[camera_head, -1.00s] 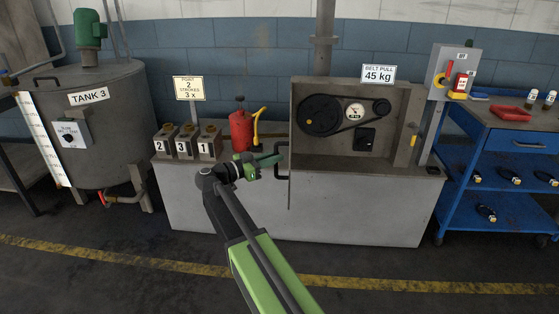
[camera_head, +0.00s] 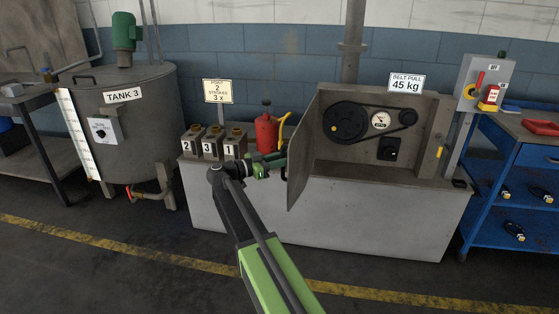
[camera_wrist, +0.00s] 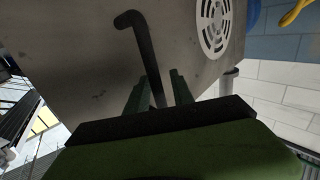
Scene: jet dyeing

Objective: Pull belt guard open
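The belt guard (camera_head: 302,158) is a grey hinged panel. It stands swung outward at the left side of the grey housing, with its inner face partly showing. My gripper (camera_head: 274,163) is at its outer side, by the black handle (camera_head: 284,168). In the wrist view, the black bent handle (camera_wrist: 146,50) runs between the two green fingers of my gripper (camera_wrist: 160,92), which close around it. The guard's outer face (camera_wrist: 85,60) fills much of that view, with a round white vent (camera_wrist: 214,24). The finger contact is partly hidden.
Inside the housing are a black pulley (camera_head: 345,122), a belt and a gauge (camera_head: 380,120). A red oil can (camera_head: 266,132) and numbered blocks (camera_head: 211,147) stand left of the guard on the bench. A blue cart (camera_head: 518,185) is at right; the floor in front is clear.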

